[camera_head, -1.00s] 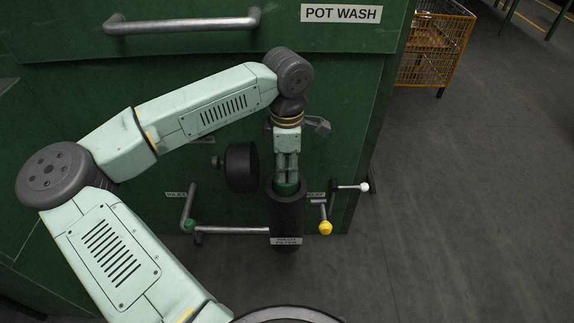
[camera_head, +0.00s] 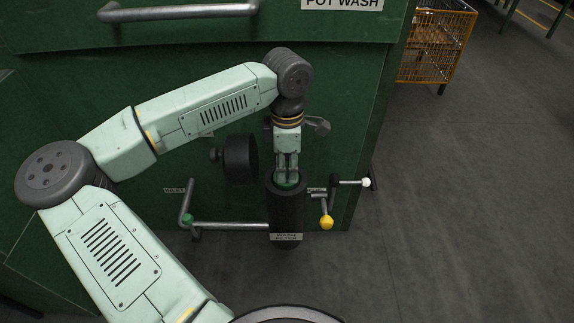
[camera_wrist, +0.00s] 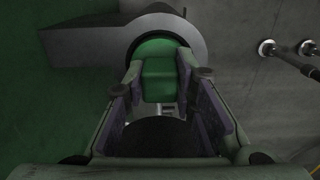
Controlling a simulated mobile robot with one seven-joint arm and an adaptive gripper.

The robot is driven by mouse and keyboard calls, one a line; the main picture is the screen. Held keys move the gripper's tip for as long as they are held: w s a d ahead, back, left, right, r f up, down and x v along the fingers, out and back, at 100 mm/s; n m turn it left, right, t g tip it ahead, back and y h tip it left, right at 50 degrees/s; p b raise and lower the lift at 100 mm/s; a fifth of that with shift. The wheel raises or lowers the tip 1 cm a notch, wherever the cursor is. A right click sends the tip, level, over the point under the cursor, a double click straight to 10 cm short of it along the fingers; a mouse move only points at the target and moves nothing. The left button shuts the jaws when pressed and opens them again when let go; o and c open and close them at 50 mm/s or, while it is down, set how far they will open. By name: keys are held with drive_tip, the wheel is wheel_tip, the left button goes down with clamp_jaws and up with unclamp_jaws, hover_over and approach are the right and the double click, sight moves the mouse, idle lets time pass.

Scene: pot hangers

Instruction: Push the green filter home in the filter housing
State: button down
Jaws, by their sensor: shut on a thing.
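The filter housing (camera_head: 286,212) is a dark upright cylinder low on the front of the green machine, with a white label near its bottom. The green filter (camera_head: 288,184) is in its open top, and only its upper end shows at the rim. My gripper (camera_head: 287,178) points down over the housing mouth and is shut on the filter's top. In the wrist view the green filter (camera_wrist: 158,75) stands between my two fingers, with the grey rim of the housing (camera_wrist: 198,38) around its far side. How deep the filter sits is hidden.
A black round cap (camera_head: 240,159) stands open left of the housing. A pipe (camera_head: 230,226) runs in from the left. Right of the housing are a yellow-knobbed handle (camera_head: 326,222) and a white-tipped lever (camera_head: 352,182). A yellow wire cart (camera_head: 437,42) stands farther back on open floor.

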drive_tip(key=shift+f, duration=0.15)
drive_tip(key=c, duration=1.2)
unclamp_jaws()
drive_tip(key=shift+c, duration=0.2)
wheel_tip(320, 180, up, 12)
